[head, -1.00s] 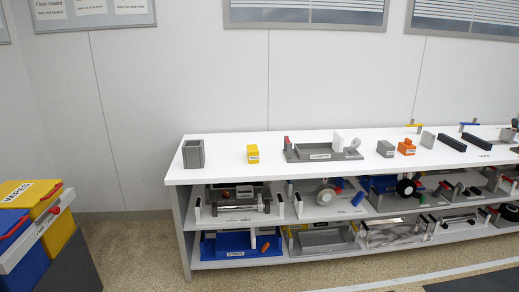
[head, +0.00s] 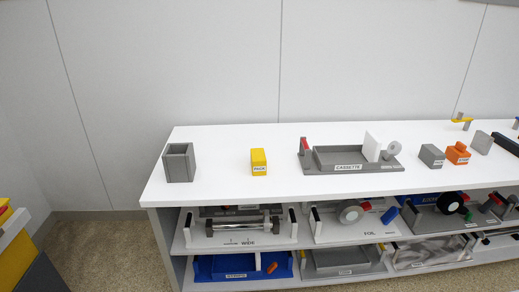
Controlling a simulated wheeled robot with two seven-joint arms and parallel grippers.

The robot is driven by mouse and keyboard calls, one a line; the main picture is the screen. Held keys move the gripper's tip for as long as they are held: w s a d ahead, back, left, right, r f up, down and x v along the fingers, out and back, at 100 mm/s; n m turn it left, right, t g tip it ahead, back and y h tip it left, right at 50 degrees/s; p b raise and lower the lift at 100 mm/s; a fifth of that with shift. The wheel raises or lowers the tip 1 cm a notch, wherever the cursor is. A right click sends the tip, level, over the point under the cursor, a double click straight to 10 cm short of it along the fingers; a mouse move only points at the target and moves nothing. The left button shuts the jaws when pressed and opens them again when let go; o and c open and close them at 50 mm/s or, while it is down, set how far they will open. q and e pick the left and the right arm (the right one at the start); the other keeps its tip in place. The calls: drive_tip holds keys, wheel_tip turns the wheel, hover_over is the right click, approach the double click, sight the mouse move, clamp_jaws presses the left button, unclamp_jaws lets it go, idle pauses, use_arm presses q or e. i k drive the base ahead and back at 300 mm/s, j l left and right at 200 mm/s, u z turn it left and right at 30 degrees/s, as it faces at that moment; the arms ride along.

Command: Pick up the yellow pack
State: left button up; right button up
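The yellow pack (head: 259,161) stands upright on the white top of the shelf unit (head: 222,188), left of the middle of that top. A white label reading PACK is on its front. It stands apart from the things beside it and nothing covers it. Neither of my grippers shows in the head view.
A grey open box (head: 179,163) stands left of the pack. A grey cassette tray (head: 347,158) lies to its right, then a grey block (head: 431,155) and an orange block (head: 457,153). Lower shelves hold several trays and rollers. The top around the pack is clear.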

sight(258, 157)
drive_tip(key=i, duration=0.9)
drive_tip(key=z, duration=0.3)
